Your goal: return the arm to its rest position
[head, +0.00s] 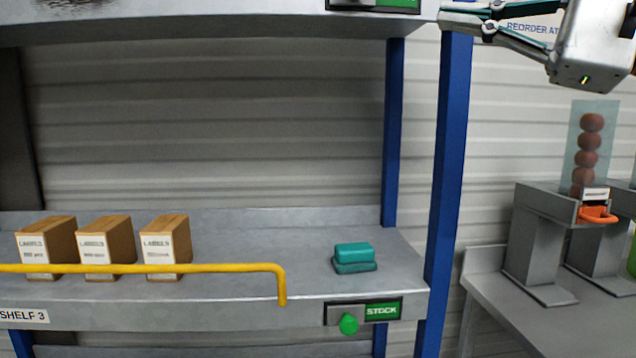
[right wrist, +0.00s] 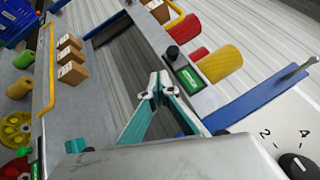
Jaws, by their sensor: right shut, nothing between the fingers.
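My right gripper (head: 458,20) is high at the top right of the head view, in front of the blue shelf post (head: 450,150). Its fingers point left and are closed together with nothing between them. In the right wrist view its teal-sided fingers (right wrist: 160,86) meet at their pale tips, in front of the shelving. The tips appear apart from the shelf. Much of the right arm is beyond the picture edge. My left gripper is in neither view.
The lower shelf (head: 220,312) holds three cardboard boxes (head: 105,247) behind a yellow rail (head: 150,268), and teal blocks (head: 353,257). An upper shelf (head: 200,22) is near the gripper's height. Right stands a dispenser with red balls (head: 586,158) on a grey bench (head: 510,315).

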